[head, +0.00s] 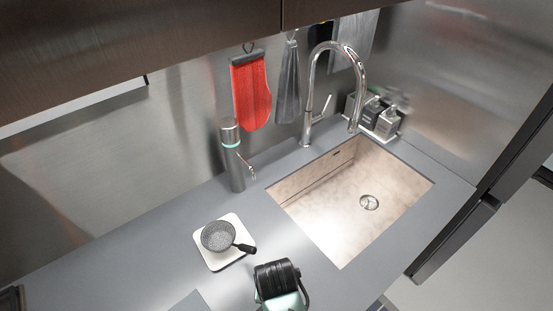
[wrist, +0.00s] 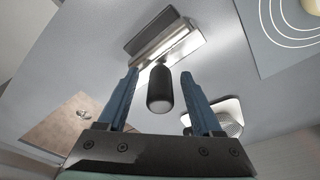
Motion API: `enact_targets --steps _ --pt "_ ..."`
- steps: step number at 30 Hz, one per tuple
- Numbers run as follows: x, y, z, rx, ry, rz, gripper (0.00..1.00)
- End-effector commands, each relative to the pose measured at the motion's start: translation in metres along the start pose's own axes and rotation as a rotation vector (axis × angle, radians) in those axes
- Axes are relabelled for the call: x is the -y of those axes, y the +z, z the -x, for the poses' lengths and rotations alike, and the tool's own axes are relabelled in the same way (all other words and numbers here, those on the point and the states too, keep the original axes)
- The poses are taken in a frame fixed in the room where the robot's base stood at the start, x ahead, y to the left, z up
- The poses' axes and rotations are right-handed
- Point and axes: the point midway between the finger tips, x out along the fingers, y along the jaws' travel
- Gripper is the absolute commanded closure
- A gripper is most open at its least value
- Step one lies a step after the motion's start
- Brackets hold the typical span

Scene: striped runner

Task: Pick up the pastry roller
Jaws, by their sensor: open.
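In the wrist view, what looks like the pastry roller has a dark rounded handle (wrist: 160,92) pointing toward my gripper and a shiny metal head (wrist: 172,42) beyond it. My gripper (wrist: 158,76) is open, with one blue finger on each side of the handle. The fingers look apart from the handle; how far the handle is below them I cannot tell. In the head view, a black and teal part of my arm shows at the bottom. My fingertips and the pastry roller do not show there.
The sink (head: 345,225) has a tall curved faucet (head: 313,85). A grey cylindrical dispenser (head: 234,165) stands behind the pan. A blue-grey mat with white rings (wrist: 268,62) lies at the wrist view's upper right.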

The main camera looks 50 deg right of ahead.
Motion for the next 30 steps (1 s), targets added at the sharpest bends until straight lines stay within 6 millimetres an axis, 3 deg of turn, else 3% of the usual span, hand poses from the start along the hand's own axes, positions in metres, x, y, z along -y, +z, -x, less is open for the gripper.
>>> enact_targets --steps 3,14,30 --pt "0.0001 -0.0002 0.0002 0.000 0.000 0.000 0.35" --pt "0.0001 -0.0001 0.0006 0.000 0.000 0.000 1.00" --pt "0.0009 -0.0032 0.0100 -0.005 -0.002 0.000 1.00"
